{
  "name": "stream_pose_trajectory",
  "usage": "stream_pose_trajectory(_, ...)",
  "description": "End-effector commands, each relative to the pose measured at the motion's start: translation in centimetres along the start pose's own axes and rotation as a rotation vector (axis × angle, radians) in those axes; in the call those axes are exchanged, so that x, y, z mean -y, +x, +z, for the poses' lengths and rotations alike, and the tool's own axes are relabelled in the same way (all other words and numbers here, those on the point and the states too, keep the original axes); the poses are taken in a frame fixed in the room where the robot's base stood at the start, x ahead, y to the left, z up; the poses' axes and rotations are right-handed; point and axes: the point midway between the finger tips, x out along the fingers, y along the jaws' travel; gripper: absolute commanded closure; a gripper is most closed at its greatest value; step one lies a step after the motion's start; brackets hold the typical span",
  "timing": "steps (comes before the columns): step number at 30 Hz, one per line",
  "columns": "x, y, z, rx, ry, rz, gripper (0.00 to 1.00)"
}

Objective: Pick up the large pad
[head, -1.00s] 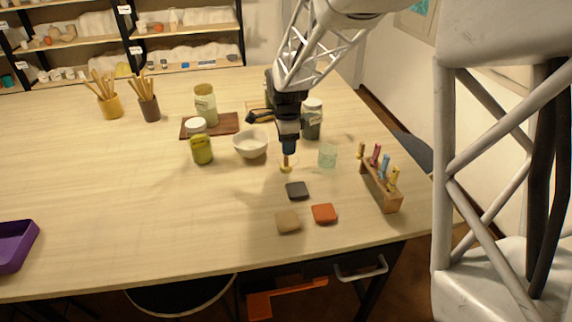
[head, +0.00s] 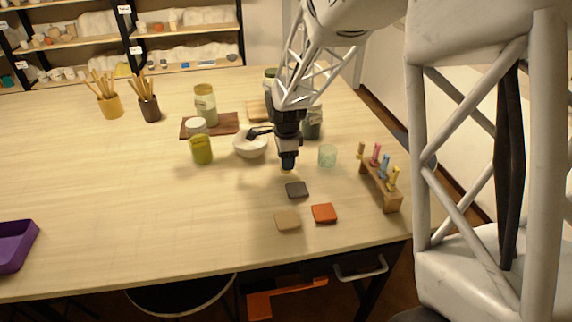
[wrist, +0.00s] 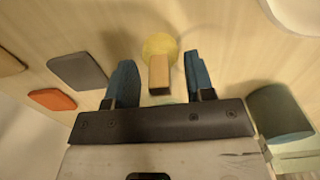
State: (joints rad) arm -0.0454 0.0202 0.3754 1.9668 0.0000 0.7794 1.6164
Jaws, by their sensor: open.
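A round yellow pad with an upright wooden handle (wrist: 159,75) shows in the wrist view. It stands on the table below my gripper (wrist: 159,80). The open fingers are to either side of the handle, apart from it, with nothing held. In the head view my gripper (head: 288,166) hides nearly all of this pad; a yellow sliver of its rim (head: 286,172) shows. I see no second handled pad to compare its size with.
Dark grey (head: 297,190), orange (head: 324,213) and tan (head: 287,220) flat squares lie in front. A white bowl (head: 247,146) is close on the left, a glass (head: 327,156) on the right, a dark jar (head: 313,124) behind. A rack (head: 382,190) stands farther right.

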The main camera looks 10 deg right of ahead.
Motion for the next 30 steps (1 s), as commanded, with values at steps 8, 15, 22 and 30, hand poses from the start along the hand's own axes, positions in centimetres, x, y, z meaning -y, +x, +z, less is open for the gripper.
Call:
stream_pose_trajectory(8,0.01,0.68,0.0,0.0,0.0,0.0,0.51)
stream_pose_trajectory(15,0.01,0.66,0.0,0.0,0.0,0.0,0.51)
stream_pose_trajectory(22,0.02,0.64,0.0,0.0,0.0,0.0,0.62)
stream_pose_trajectory(30,0.0,0.67,0.0,0.0,0.0,0.0,1.0)
